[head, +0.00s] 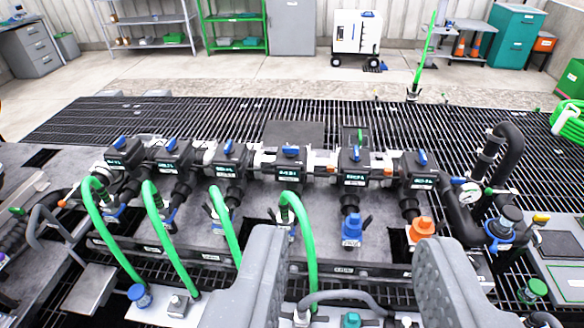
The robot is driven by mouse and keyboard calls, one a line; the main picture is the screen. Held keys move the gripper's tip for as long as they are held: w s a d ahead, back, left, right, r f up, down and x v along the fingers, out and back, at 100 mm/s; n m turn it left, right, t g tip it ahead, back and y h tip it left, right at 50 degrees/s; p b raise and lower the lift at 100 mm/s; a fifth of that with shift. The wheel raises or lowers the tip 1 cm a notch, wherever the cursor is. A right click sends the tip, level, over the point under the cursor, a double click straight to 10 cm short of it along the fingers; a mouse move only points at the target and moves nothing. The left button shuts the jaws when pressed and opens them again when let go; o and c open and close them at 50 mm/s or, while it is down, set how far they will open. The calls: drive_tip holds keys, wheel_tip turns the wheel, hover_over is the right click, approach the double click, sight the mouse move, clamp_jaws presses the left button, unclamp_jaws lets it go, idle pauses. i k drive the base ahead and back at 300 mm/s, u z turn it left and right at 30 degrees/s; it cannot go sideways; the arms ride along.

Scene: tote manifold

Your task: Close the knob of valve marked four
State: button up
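A row of black valve boxes with blue knobs and small lit labels runs across the manifold. The label print is too small to read, so I cannot tell which is marked four. The valve third from the right (291,164) has its blue knob (291,150) lying crosswise in the picture. The knobs beside it, left (229,147) and right (355,153), point more along the view. My gripper (353,243) is open and empty, its two grey fingers apart in the lower middle, nearer than the valve row and touching no knob.
Green hoses (225,225) arch up in front of the left and middle valves. A blue cap (352,230) and an orange cap (422,228) stand below the right valves. A gauge (469,193) and black pipe (508,160) are at the right. Dark grating (230,112) lies behind.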

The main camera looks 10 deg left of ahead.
sight(290, 152)
drive_tip(key=z, duration=0.05)
drive_tip(key=i, duration=1.45)
drive_tip(key=u, duration=0.05)
